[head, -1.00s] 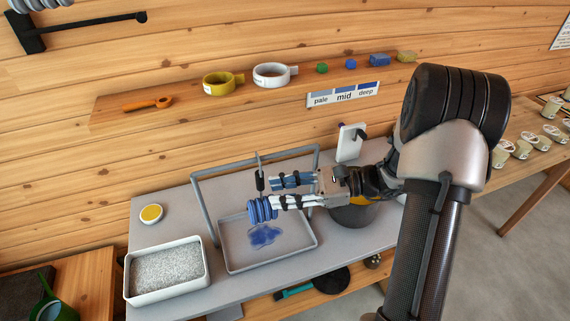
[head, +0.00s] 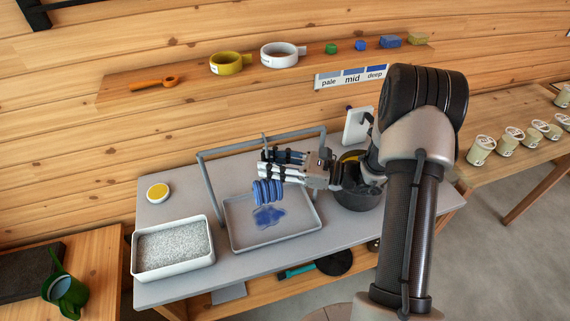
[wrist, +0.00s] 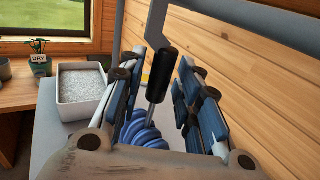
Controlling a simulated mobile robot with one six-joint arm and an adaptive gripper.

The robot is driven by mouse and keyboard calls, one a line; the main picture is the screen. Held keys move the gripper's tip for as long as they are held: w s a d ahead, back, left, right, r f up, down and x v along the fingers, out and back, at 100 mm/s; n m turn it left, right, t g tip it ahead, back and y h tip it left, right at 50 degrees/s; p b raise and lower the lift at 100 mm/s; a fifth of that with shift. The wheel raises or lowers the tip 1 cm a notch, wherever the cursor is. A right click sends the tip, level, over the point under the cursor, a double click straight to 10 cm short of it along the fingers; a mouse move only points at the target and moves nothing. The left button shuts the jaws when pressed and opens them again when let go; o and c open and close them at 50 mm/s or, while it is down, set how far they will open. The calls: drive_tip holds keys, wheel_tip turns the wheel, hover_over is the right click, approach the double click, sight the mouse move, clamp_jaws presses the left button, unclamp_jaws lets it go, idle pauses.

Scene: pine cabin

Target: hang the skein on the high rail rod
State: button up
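The blue skein (head: 267,190) hangs in thick loops above a shallow grey tray (head: 236,246) with a blue puddle in it. In the wrist view the skein (wrist: 143,132) is under a black handle (wrist: 160,76), whose cranked metal rod runs up and whose lower rod reaches the loops.
A white bin of grey granules (head: 174,272) and a yellow-topped round dish (head: 158,192) stand left of the tray. A dark pot (head: 358,199) is under my arm. A wall shelf (head: 180,94) holds rings and small coloured blocks.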

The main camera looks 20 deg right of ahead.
drive_tip(key=shift+d, duration=0.15)
clamp_jaws()
drive_tip(key=shift+r, duration=0.1)
drive_tip(key=shift+r, duration=0.1)
drive_tip(key=s+r+p, duration=0.2)
drive_tip(key=s, duration=0.5)
drive_tip(key=shift+p, duration=0.4)
idle(0.6)
